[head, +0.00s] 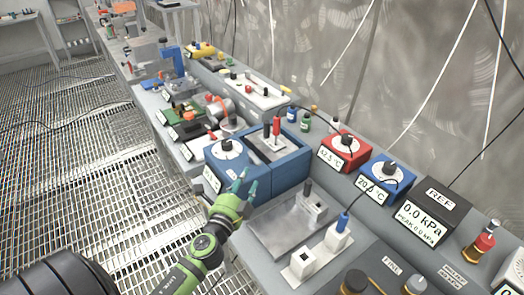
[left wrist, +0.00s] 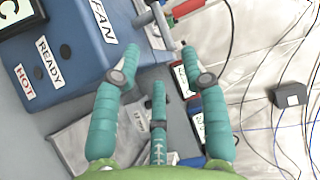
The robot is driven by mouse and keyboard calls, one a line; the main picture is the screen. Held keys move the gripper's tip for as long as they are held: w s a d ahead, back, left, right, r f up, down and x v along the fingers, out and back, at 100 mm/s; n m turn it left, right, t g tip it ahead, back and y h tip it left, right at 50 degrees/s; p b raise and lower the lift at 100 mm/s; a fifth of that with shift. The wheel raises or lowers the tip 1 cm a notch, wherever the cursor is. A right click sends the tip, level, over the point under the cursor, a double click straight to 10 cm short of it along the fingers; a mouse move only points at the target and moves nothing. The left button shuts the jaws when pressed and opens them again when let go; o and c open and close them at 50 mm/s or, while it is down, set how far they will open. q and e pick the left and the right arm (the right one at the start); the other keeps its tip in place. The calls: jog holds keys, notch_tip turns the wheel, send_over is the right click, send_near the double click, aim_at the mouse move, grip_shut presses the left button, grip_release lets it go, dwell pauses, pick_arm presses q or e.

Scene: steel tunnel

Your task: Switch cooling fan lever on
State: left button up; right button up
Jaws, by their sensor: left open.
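A blue box (head: 283,172) stands on the bench in the middle of the head view, with a round white dial and black knob (head: 227,147) on its left part. In the left wrist view, the blue box (left wrist: 75,50) carries the labels FAN, READY and HOT. A red handle (left wrist: 187,8) on silver metal shows at the top edge, partly cut off. My left gripper (head: 246,184) is open and empty, with teal fingers in front of the box, apart from the levers. My right gripper is not in view.
A grey metal plate (head: 285,228) with white switch blocks lies right of the gripper. Red (head: 345,148) and blue (head: 388,178) dial boxes and a REF pressure display (head: 423,222) stand behind it. Cables hang along the wall. The grating floor at left is mostly clear.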

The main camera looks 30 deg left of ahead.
aim_at(256, 162)
pick_arm(q)
jog(key=shift+w, duration=0.35)
jog(key=x, duration=0.3)
jog(key=p+x, duration=0.1)
jog(key=shift+w+a+r, duration=0.1)
jog(key=shift+w+r, duration=0.2)
jog(key=shift+w, duration=0.05)
jog(key=shift+x, duration=0.8)
jog(key=shift+f, duration=0.15)
grip_shut()
jog(key=shift+w+d+f+n+g+y+b, duration=0.15)
jog(key=shift+n+y+b, duration=0.1)
jog(key=shift+n+y, duration=0.25)
jog(key=shift+w+d+r+n+g+y+b, duration=0.15)
jog(key=shift+n+y+b, duration=0.15)
jog(key=shift+y, duration=0.7)
jog(key=shift+g, duration=0.3)
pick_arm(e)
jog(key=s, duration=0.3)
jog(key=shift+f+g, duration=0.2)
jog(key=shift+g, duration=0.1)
